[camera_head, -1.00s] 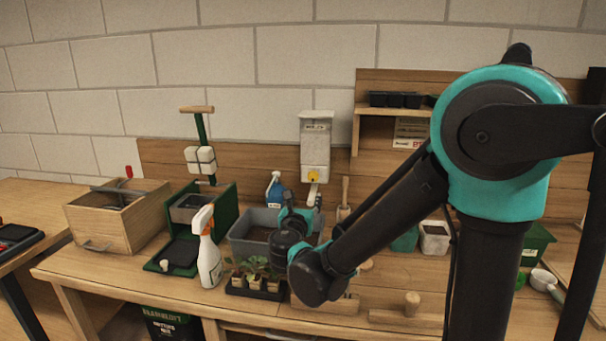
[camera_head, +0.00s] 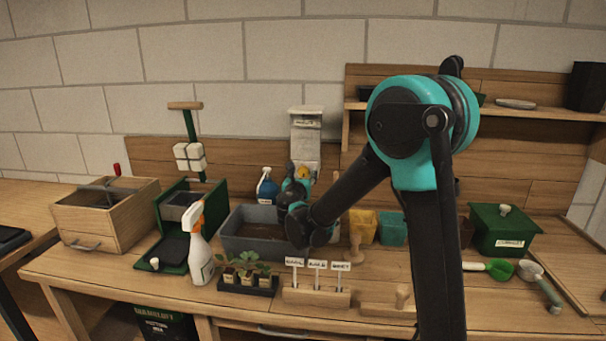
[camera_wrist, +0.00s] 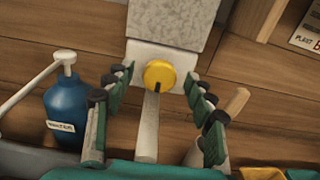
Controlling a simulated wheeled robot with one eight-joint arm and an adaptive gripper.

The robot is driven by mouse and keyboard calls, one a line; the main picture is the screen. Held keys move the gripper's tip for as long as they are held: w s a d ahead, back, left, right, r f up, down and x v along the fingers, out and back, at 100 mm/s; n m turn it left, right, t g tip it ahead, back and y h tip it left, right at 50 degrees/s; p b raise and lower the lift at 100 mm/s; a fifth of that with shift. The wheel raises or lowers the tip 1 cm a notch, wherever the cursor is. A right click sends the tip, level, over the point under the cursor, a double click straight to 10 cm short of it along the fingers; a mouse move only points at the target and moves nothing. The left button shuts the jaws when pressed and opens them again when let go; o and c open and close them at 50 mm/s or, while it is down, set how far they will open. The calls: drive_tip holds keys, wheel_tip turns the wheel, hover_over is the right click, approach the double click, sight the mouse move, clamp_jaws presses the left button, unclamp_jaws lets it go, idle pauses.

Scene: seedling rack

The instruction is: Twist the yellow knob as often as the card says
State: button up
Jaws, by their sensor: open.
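The yellow knob (camera_wrist: 159,75) is a round disc low on the front of the pale grey dispenser (camera_wrist: 165,30), above a narrow pale spout. In the head view the dispenser (camera_head: 305,140) hangs on the wooden back panel, with the knob (camera_head: 304,172) partly hidden behind my gripper. My gripper (camera_wrist: 158,82) is open, with one green-padded finger on each side of the knob. Gaps show between the fingers and the knob. A printed paper (camera_wrist: 306,30) shows at the top right of the wrist view. I cannot tell whether it is the card.
A blue bottle (camera_wrist: 66,108) stands just left of my gripper. A wooden handle (camera_wrist: 236,103) rises at its right. Below my arm are a grey tub (camera_head: 237,235) of soil, seedlings (camera_head: 246,266) and a labelled block (camera_head: 316,297). A white spray bottle (camera_head: 200,255) stands further left.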

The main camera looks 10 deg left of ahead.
drive_tip(key=shift+w, duration=0.55)
drive_tip(key=c, duration=1.1)
drive_tip(key=shift+c, duration=0.2)
drive_tip(key=shift+m, duration=0.3)
